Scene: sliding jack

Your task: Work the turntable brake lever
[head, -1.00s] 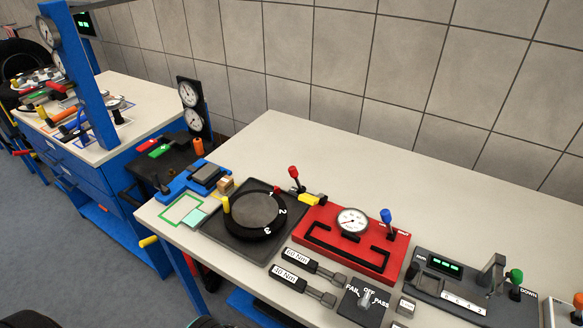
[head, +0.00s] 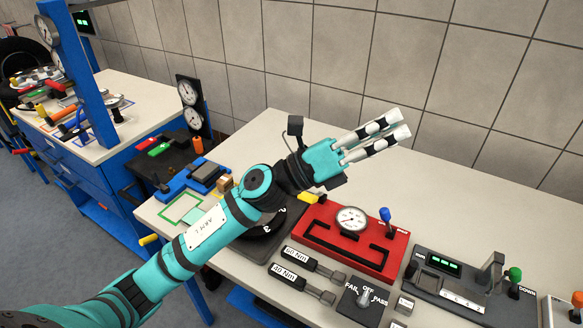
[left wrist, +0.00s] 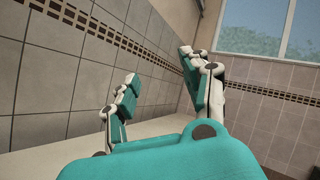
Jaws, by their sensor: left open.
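The red-knobbed lever behind the turntable is hidden by the arm. A yellow piece (head: 308,198) at the turntable's right rear still shows. My left gripper (head: 399,124) is open and empty, raised above the bench, with its fingers pointing right and slightly up, past the turntable. The left wrist view shows its two spread fingers with nothing between them. My right gripper is not in view.
A red panel (head: 325,239) with a gauge and blue-knobbed lever stands right of the turntable. Torque blocks, a FAIL/OFF/PASS switch (head: 363,299) and a grey device with a green display (head: 462,285) line the front. The bench's back right is clear beside the tiled wall.

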